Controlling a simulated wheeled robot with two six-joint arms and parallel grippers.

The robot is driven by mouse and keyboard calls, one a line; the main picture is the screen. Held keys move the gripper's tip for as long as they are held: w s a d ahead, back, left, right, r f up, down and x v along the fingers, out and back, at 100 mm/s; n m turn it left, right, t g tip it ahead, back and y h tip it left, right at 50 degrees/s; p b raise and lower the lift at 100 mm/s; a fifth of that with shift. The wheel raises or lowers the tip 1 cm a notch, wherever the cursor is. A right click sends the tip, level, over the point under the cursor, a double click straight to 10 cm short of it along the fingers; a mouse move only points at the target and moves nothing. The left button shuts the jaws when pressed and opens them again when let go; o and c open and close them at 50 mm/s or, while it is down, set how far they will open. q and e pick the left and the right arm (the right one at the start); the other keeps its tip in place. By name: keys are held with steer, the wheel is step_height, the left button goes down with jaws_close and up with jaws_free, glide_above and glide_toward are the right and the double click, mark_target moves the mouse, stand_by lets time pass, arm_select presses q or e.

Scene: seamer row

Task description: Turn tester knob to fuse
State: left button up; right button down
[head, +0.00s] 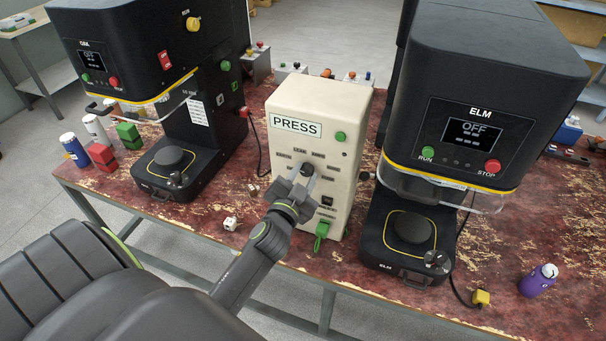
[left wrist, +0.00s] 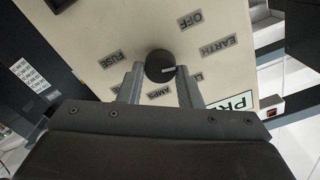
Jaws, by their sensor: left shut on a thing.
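The tester is a cream box labelled PRESS (head: 312,135) standing between two black machines. Its round dark knob (head: 307,170) is on the front face. In the left wrist view the knob (left wrist: 160,66) has a white mark pointing right, roughly towards the partly hidden LEAK label and away from the FUSE label (left wrist: 120,57). OFF, EARTH and AMPS labels also ring it. My left gripper (head: 300,182) is shut on the knob, with one finger on each side; it also shows in the left wrist view (left wrist: 158,80). My right gripper is not in view.
The OAK machine (head: 140,50) stands at left and the ELM machine (head: 480,90) at right, close to the tester. A green plug (head: 321,232) sits low on the tester. A small white block (head: 230,223) lies near the front edge.

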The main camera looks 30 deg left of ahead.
arm_select(q)
steer(key=m+p, duration=0.1)
steer(key=m, duration=0.4)
steer(key=shift+m, duration=0.3)
steer(key=m+p, duration=0.1)
steer(key=m, duration=0.3)
steer(key=shift+d+f, duration=0.1)
steer(key=m+p, duration=0.1)
steer(key=m, duration=0.4)
steer(key=shift+f+m, duration=0.1)
steer(key=shift+m, duration=0.3)
steer(key=m+p, duration=0.1)
steer(key=m, duration=0.4)
steer(key=shift+f, duration=0.1)
steer(key=m+p, duration=0.1)
steer(key=m, duration=0.5)
steer(key=shift+f+p, duration=0.1)
steer(key=shift+p, duration=0.2)
steer(key=m, duration=0.3)
steer(key=m+p, duration=0.1)
steer(key=shift+a+m, duration=0.25)
steer(key=shift+m, duration=0.05)
steer(key=m+p, duration=0.1)
steer(key=m, duration=0.4)
steer(key=shift+s, duration=0.1)
steer(key=m+p, duration=0.1)
steer(key=m, duration=0.3)
steer(key=shift+a, duration=0.1)
steer(key=shift+m+p, duration=0.3)
steer(key=shift+m, duration=0.2)
